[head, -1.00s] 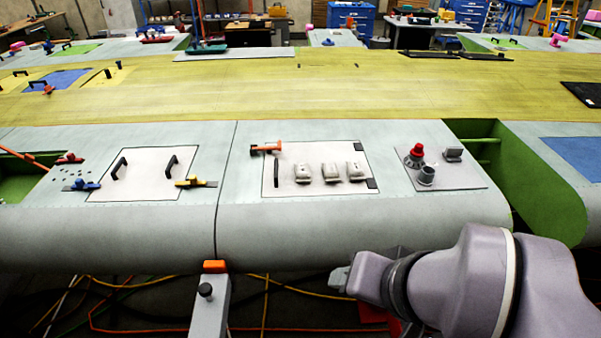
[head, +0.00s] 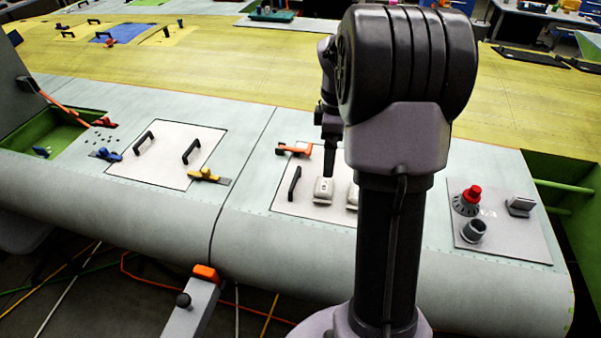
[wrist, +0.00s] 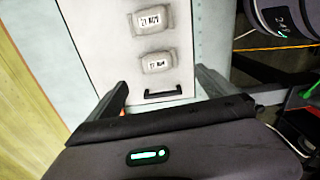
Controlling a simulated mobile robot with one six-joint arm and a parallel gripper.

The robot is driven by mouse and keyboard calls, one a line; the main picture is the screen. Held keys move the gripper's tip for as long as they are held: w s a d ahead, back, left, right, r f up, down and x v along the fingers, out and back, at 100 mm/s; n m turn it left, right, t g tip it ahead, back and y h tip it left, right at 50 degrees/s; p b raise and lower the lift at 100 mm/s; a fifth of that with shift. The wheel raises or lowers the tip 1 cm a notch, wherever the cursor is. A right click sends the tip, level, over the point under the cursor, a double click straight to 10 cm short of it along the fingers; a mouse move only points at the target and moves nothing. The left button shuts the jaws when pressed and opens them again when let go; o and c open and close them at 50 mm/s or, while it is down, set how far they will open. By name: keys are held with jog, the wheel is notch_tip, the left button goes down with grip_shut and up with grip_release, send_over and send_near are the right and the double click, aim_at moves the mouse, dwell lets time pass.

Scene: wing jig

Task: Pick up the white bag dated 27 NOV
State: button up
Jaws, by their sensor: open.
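Several small white bags lay on a white panel (head: 312,207); two show now, the left one (head: 324,189) and one partly behind my arm (head: 352,196). In the wrist view, the upper bag (wrist: 149,20) has a label that looks like 21 or 27 NOV. The lower bag (wrist: 157,63) also reads NOV, its number too blurred to tell. My gripper (wrist: 161,90) is open and empty, its fingers spread either side of the panel's black handle in that view. In the head view its dark end (head: 331,150) hangs above the left bag.
The black handle (head: 294,184) stands left of the bags and an orange clamp (head: 294,150) at the panel's far edge. A grey plate (head: 515,238) with a red-topped fitting (head: 467,200) lies to the right. My arm blocks the middle of the head view.

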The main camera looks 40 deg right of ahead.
jog(key=b, duration=0.2)
send_near(324, 186)
jog(key=f, duration=0.2)
jog(key=s+f, duration=0.1)
jog(key=f, duration=0.2)
jog(key=shift+d+f, duration=0.1)
jog(key=shift+d, duration=0.05)
jog(key=f, duration=0.2)
jog(key=w+f+b, duration=0.1)
jog(key=f, duration=0.2)
jog(key=shift+w, duration=0.1)
jog(key=c, duration=1.5)
